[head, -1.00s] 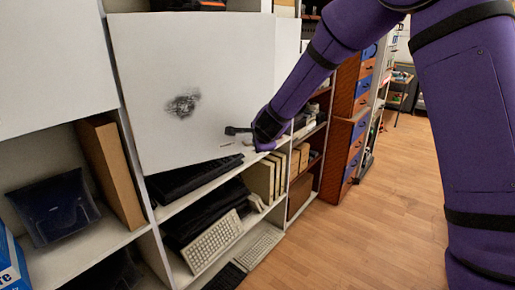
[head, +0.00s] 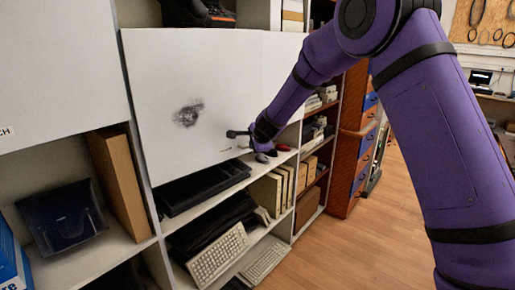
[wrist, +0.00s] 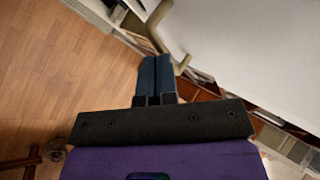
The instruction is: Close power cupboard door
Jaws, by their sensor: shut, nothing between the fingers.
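A white cupboard door (head: 185,95) with a dark smudge on its face covers a bay of the shelving in the head view. I cannot read a label on it, and I cannot tell how far it stands open. My gripper (head: 240,134) is at the door's lower right. In the wrist view my gripper (wrist: 155,62) has its fingers together and empty. A pale bar-like handle (wrist: 168,32) lies just beyond the fingertips, beside the white panel (wrist: 250,45). I cannot tell if the fingers touch it.
Another white door (head: 60,75) ending in "CH" is at the left. Below are a black tray (head: 203,186), a keyboard (head: 218,256) and a brown box (head: 118,180). Drawers (head: 350,165) stand beyond the shelves. The wooden floor (head: 345,245) is open at the right.

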